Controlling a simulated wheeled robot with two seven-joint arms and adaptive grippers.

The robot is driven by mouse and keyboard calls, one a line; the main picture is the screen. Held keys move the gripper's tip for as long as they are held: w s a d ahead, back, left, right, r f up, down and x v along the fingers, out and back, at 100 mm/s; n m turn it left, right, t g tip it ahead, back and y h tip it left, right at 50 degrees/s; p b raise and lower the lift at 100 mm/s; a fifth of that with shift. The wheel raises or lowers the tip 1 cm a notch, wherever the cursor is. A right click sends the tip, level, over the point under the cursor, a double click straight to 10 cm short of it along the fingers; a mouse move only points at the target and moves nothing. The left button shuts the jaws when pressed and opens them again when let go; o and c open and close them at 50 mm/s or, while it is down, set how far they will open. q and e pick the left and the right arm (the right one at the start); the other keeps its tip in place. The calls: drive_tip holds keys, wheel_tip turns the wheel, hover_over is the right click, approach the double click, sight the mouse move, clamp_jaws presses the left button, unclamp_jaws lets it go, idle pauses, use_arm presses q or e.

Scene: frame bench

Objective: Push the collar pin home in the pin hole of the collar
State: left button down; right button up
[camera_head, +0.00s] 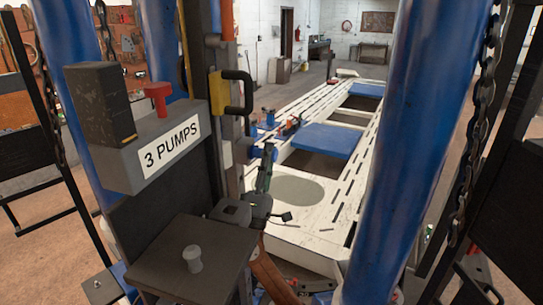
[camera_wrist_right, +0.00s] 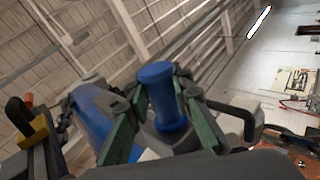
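My right gripper (camera_head: 264,168) has green fingers and stands beside the dark post, right of the pump box. Its fingers are closed on a blue pin (camera_head: 256,151), which points left toward the post. In the right wrist view the blue pin (camera_wrist_right: 160,88), with a wider rim at each end, sits between the green fingers of my right gripper (camera_wrist_right: 158,100). A grey block on the post (camera_head: 240,150), at the pin's left end, may be the collar. The pin hole is hidden, and I cannot tell whether the pin has entered it. My left gripper is out of view.
A grey box marked "3 PUMPS" (camera_head: 172,148) carries a red knob (camera_head: 158,97). A yellow latch with a black handle (camera_head: 220,93) is above my gripper. A dark box with a grey knob (camera_head: 192,258) stands low in front. A thick blue column (camera_head: 415,130) rises at the right.

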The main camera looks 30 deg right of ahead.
drive_tip(key=o, duration=0.5)
drive_tip(key=v, duration=1.2)
drive_tip(key=shift+d, duration=0.1)
